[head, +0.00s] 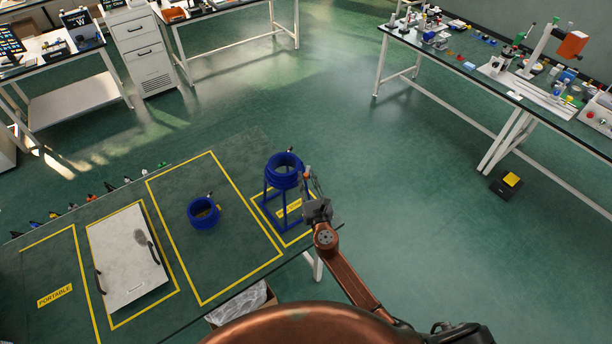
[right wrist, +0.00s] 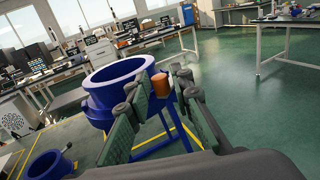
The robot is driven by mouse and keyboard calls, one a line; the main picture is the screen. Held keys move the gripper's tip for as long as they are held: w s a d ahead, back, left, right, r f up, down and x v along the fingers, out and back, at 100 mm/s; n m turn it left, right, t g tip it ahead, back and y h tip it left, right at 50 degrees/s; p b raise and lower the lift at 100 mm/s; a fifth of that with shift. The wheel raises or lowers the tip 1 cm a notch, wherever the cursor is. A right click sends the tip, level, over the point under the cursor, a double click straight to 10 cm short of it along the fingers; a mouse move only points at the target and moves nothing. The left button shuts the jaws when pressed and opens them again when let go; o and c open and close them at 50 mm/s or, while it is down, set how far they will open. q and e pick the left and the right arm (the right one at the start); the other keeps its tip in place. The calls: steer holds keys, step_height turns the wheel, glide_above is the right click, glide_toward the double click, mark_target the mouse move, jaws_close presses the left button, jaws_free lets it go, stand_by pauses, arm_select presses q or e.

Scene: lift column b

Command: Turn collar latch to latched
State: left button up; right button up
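A blue collar (head: 284,164) sits on top of a blue frame stand (head: 272,204) at the table's right end. In the right wrist view the thick-walled collar (right wrist: 110,88) is open at the top. An orange knob (right wrist: 160,84), apparently the latch handle, shows at its near side; a small orange spot also shows in the head view (head: 307,173). My right gripper (right wrist: 163,92) is at the collar's right side, its fingers apart on either side of the knob. I cannot tell whether either finger touches it. My left gripper is out of view.
A second blue ring (head: 204,213) with a small handle lies on the table, inside a yellow outline. A pale panel (head: 128,258) with black handles lies further left. Several small tools line the table's far edge. Open green floor (head: 410,230) lies to the right.

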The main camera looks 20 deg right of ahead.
steer(key=shift+w, duration=0.75)
steer(key=shift+c, duration=0.6)
jaws_close()
